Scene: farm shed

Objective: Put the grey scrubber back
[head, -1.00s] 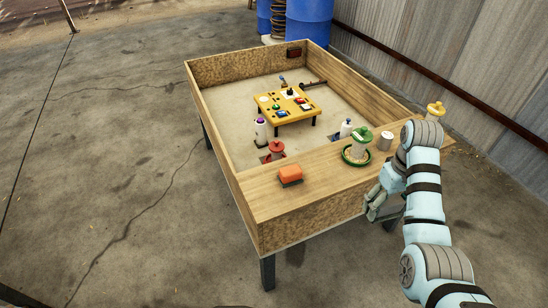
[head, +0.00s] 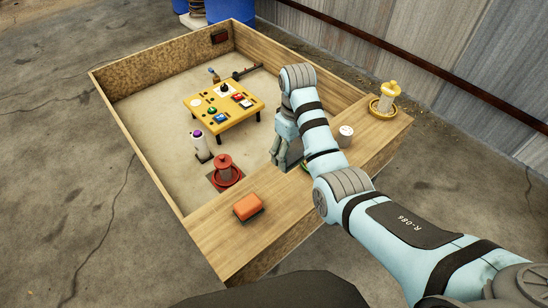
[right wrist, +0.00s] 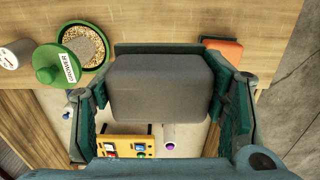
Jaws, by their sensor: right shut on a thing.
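The grey scrubber (right wrist: 160,88) is a dark grey block with a thin dark green layer along its far side, in the right wrist view. My right gripper (right wrist: 165,108) is shut on it, one finger at each end. In the head view my right gripper (head: 284,150) is over the inner edge of the wooden ledge (head: 215,245), and the arm hides most of the scrubber. An orange scrubber (head: 248,207) lies on the ledge and also shows in the right wrist view (right wrist: 226,48). My left gripper is not in view.
A yellow feeder (head: 386,98) is at the far right end. Inside the walled pen are a red feeder (head: 224,172), a white bottle (head: 199,145) and a yellow table (head: 215,118).

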